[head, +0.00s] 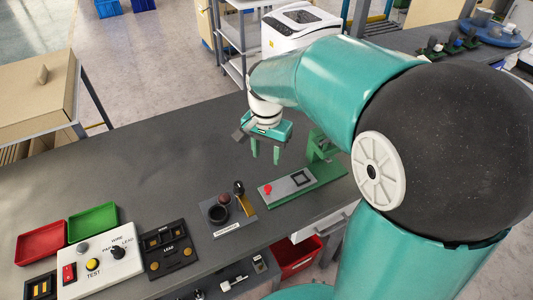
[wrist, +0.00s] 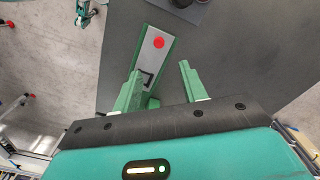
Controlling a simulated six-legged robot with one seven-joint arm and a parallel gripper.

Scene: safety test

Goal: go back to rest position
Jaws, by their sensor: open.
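My gripper (head: 265,152) hangs over the grey table (head: 160,130) in the head view, fingers pointing down and apart. It is open with nothing between the fingers. In the wrist view the two green fingers of my gripper (wrist: 160,88) stand apart above the green fixture. The green fixture (head: 330,175) with a grey plate and a red button (head: 267,189) is just right of and below my gripper in the head view. The red button also shows in the wrist view (wrist: 158,42). My teal arm covers the right side of the head view.
A white test box (head: 100,262), a black panel (head: 168,250), a red tray (head: 41,242) and a green tray (head: 92,223) are at the lower left. The table's back left is clear. A white machine (head: 298,30) stands behind.

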